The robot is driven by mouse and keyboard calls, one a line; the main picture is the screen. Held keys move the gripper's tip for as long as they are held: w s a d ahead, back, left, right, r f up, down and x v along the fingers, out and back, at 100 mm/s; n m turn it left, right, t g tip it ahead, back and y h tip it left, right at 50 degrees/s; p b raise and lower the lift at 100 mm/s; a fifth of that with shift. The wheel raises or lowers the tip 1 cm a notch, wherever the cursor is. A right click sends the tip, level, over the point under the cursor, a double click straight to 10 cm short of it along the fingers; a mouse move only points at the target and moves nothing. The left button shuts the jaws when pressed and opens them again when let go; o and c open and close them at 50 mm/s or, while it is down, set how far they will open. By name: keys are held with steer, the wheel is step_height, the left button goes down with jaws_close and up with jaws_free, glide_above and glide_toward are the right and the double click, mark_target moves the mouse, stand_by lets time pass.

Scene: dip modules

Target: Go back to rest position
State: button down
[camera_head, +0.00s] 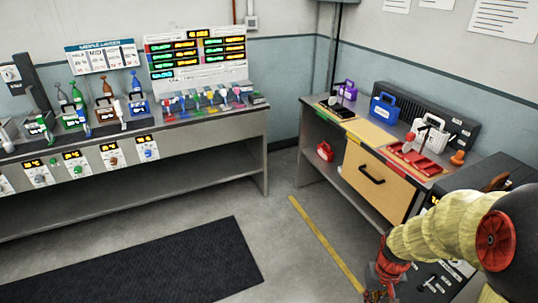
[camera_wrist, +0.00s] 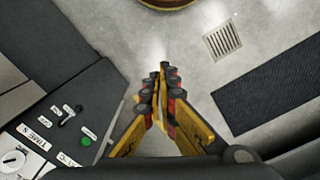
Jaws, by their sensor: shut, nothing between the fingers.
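My gripper (camera_wrist: 162,85) shows in the middle of the wrist view, pointing down over the bare grey floor. Its yellow and black fingers meet at the tips, with nothing between them. In the head view my arm, in a pale yellow sleeve, comes in from the lower right. The red wrist part hangs low beside the dark machine at the bottom edge, and the fingertips are hard to make out there.
A dark control panel (camera_wrist: 60,120) is close on the left of the wrist view. A workbench with a wooden drawer (camera_head: 378,180) stands at right, holding a blue case (camera_head: 384,110) and a red tray (camera_head: 418,163). A black mat (camera_head: 150,265) lies on open floor.

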steer(key=s+a+r+t, duration=0.2)
steer(key=s+a+r, duration=0.1)
steer(key=r, duration=0.6)
steer(key=s+a+r+n+t+p, duration=0.1)
steer(key=s+a+r+t, duration=0.1)
steer(key=a+r, duration=0.3)
steer(key=s+a+r+t+p, duration=0.1)
steer(key=s+a+r, duration=0.2)
steer(key=r, duration=1.1)
steer(key=shift+s+a+n+t, duration=0.35)
steer(key=shift+a+n+t, duration=0.05)
steer(key=shift+a, duration=0.05)
